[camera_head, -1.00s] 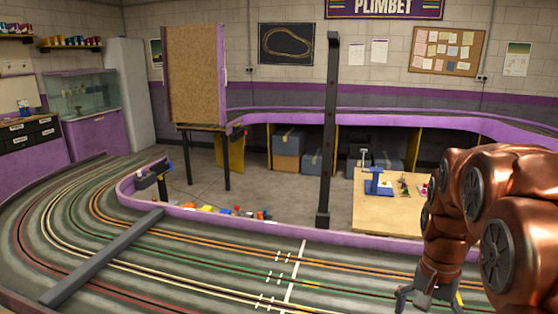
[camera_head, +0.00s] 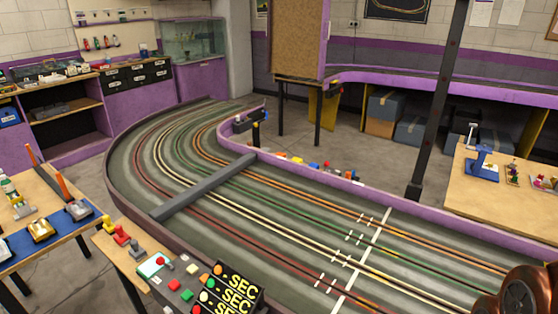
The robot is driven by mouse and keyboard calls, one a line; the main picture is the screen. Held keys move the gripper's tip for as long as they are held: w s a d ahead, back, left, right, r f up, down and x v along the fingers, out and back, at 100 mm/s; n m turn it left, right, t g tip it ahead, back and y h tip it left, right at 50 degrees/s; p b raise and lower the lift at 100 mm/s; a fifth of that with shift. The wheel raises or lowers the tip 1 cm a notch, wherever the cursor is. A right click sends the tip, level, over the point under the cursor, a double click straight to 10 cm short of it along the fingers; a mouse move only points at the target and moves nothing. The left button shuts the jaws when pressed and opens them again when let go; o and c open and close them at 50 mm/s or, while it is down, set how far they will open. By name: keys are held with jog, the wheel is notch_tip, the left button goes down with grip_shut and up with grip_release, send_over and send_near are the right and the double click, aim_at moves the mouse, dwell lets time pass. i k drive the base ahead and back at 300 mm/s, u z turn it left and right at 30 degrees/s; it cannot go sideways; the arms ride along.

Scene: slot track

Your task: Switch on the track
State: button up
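The slot track (camera_head: 300,245) curves from the far left to the lower right, with coloured lanes and a white start line. A control table (camera_head: 125,262) stands at its near edge. On it are a yellow, a red and a grey hand controller (camera_head: 122,236). Beside them is a pale green box with a red knob (camera_head: 155,265). Several red, green, orange and white buttons or lamps (camera_head: 187,295) sit next to a black display with yellow "SEC" lettering (camera_head: 232,290). I cannot tell which part switches the track. Only a copper part of my arm shows at lower right; my gripper is out of view.
A grey bridge bar (camera_head: 205,187) crosses the lanes. A workbench with tools and cars (camera_head: 58,243) stands at left, with floor between it and the control table. A dark post (camera_head: 437,100) and a wooden table (camera_head: 495,205) stand at right, behind the purple wall.

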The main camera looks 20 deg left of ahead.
aim_at(159, 260)
jog(key=u, duration=1.85)
jog(key=k, duration=0.5)
jog(key=u, duration=0.6)
jog(key=i, duration=0.85)
jog(key=u, duration=1.05)
